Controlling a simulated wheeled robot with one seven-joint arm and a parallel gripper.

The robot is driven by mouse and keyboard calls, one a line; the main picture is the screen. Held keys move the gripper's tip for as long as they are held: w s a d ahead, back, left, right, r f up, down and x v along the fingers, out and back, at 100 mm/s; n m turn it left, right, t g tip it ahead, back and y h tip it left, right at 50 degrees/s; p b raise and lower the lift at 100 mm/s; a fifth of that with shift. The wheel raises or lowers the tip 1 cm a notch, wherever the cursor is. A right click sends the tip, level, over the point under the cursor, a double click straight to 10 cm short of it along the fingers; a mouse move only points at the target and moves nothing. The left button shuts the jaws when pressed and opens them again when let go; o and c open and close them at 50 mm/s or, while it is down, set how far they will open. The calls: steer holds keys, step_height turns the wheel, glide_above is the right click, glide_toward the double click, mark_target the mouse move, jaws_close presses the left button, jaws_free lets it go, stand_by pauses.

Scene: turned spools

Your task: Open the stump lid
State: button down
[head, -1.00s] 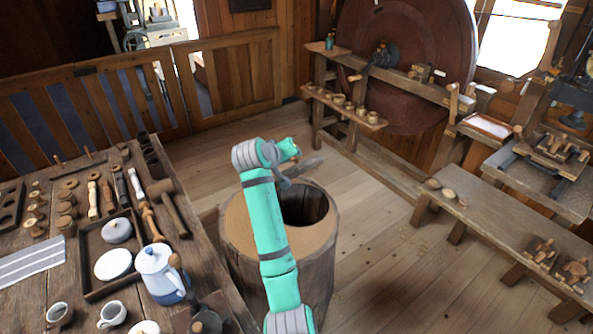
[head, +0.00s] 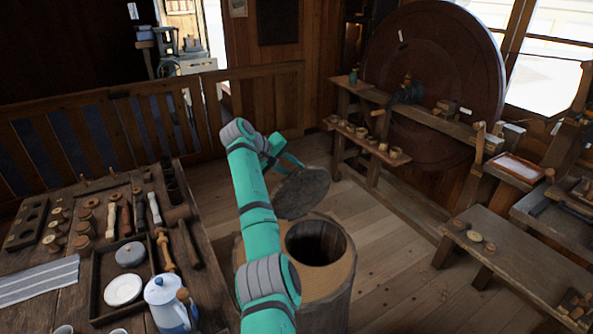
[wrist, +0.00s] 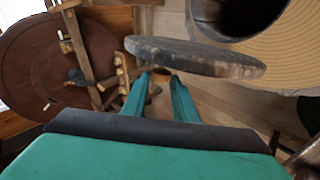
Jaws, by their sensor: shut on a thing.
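The stump (head: 335,275) stands upright on the floor, right of the table, with a dark round hole in its top. The stump lid (head: 302,192), a grey-brown disc, is tilted beyond the hole, its face toward the head view. In the wrist view the lid (wrist: 195,57) shows nearly edge-on, with the stump's hole and pale top (wrist: 275,45) at the upper right. My gripper (wrist: 160,75) is shut on the lid at its near side in that view; the exact contact is partly hidden behind the lid. In the head view my arm reaches over the stump's left side.
The table (head: 200,222) at left holds a tray (head: 98,295), a blue-white pot (head: 167,300), cups and wooden tools. A low bench (head: 490,265) stands at right. A large dark wheel (head: 435,75) stands behind. The floor between stump and bench is clear.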

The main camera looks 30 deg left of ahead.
steer(key=shift+w+a, duration=0.4)
steer(key=shift+a, duration=0.15)
steer(key=shift+f, duration=0.1)
steer(key=c, duration=1.4)
jaws_free()
steer(key=v, duration=1)
steer(key=shift+a+r, duration=0.3)
steer(key=shift+a, duration=0.05)
